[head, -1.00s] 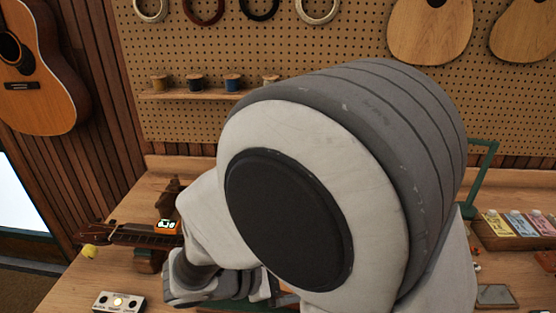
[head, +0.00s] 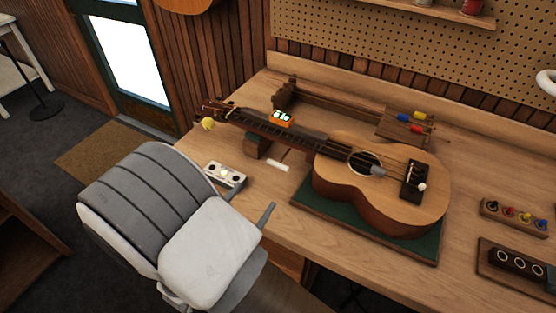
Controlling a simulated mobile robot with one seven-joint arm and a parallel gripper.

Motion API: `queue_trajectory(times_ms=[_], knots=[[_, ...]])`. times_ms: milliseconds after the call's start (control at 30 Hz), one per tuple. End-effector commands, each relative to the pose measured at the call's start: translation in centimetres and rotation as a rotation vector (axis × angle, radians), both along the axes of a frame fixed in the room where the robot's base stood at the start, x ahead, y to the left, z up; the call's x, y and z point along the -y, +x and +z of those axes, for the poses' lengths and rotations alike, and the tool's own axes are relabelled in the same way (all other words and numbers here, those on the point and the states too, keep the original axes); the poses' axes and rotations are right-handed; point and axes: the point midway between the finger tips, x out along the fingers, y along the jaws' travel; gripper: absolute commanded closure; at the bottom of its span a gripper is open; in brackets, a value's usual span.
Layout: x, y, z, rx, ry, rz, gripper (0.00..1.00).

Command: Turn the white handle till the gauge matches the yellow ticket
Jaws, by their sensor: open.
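A clip-on gauge (head: 281,118) with an orange body and a small lit display sits on the neck of a wooden ukulele (head: 400,190). Its reading is too small to make out. I cannot pick out a white handle or a yellow ticket for certain; a small white piece (head: 278,165) lies on the bench below the neck. My gripper (head: 251,202) is at the bench's front edge, left of the ukulele body, partly hidden by my arm. Its grey fingertips are apart, with nothing seen between them.
The ukulele lies on a green mat (head: 310,205), its neck on a support (head: 257,145). A white pedal-like box (head: 225,174) stands close to my gripper. A rack with coloured pieces (head: 515,216) and a dark block (head: 520,264) are at right.

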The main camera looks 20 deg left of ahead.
Motion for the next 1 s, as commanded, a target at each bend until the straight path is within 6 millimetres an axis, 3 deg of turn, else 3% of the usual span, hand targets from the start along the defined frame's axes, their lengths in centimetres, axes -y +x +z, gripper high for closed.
queue_trajectory(times_ms=[500,700,1000], knots=[[1.1,11.2,0.2,0.0,0.001,-0.006,0.0],[1.2,13.5,0.1,0.0,0.001,-0.003,0.0],[1.3,14.1,0.0,0.0,0.0,-0.003,0.0]])
